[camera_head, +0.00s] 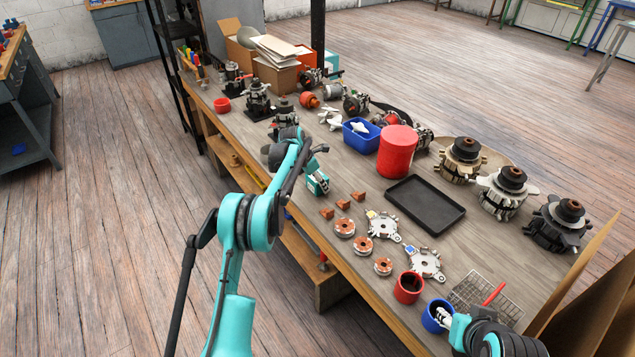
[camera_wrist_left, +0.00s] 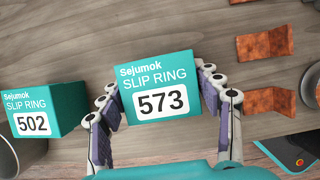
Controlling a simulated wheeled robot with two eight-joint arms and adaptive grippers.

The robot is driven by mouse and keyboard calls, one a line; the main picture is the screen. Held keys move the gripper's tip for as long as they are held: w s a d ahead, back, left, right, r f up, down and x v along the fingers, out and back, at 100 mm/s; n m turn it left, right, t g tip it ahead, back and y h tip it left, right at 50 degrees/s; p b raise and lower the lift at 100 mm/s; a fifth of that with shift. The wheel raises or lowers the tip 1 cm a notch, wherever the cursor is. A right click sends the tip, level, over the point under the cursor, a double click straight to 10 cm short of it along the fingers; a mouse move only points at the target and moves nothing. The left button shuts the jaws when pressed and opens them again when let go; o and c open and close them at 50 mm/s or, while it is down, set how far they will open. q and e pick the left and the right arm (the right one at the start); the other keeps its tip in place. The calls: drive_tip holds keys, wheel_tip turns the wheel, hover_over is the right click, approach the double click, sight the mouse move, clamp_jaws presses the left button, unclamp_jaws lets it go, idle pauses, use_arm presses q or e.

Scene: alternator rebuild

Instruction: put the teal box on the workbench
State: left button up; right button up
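A teal box labelled "Slip Ring 573" (camera_wrist_left: 157,88) sits between the fingers of my left gripper (camera_wrist_left: 160,100), with a finger pad against each side. In the head view this teal box (camera_head: 317,186) shows at the tip of my left gripper (camera_head: 319,178), over the near side of the workbench (camera_head: 462,248). I cannot tell whether its underside touches the bench top. A second teal box, labelled "502" (camera_wrist_left: 32,112), stands to the left in the wrist view, apart from the gripper. My right gripper (camera_head: 442,317) is at a blue cup; its fingers are too small to judge.
Several copper brackets (camera_head: 343,204) lie beside the held box. A black tray (camera_head: 425,205), red canister (camera_head: 396,151) and blue bin (camera_head: 361,135) stand beyond. The blue cup (camera_head: 431,322) and red cup (camera_head: 408,287) stand near the front edge. Bare bench lies around the tray.

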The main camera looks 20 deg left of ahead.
use_arm(q)
drive_tip(key=shift+o, duration=0.6)
drive_tip(key=shift+r, duration=0.1)
drive_tip(key=shift+r, duration=0.2)
drive_tip(key=p+v, duration=0.4)
drive_tip(key=v, duration=0.8)
drive_tip(key=s+d+r+m+t+y, duration=0.1)
drive_tip(key=s+d+r+m, duration=0.2)
drive_tip(key=s+r+m, duration=0.5)
drive_tip(key=s+d+r+m+y, duration=0.1)
drive_tip(key=s+d+r+m, duration=0.4)
drive_tip(key=s, duration=0.5)
drive_tip(key=s+d+f+m+t, duration=0.1)
drive_tip(key=s+f+m, duration=0.1)
drive_tip(key=s+m, duration=0.5)
drive_tip(key=s+d+f+m+t, duration=0.1)
drive_tip(key=s+f+m, duration=0.2)
drive_tip(key=s+m, duration=0.5)
drive_tip(key=s, duration=1)
drive_tip(key=shift+f+t+y, duration=0.3)
drive_tip(key=shift+f+y, duration=0.05)
drive_tip(key=shift+y, duration=0.05)
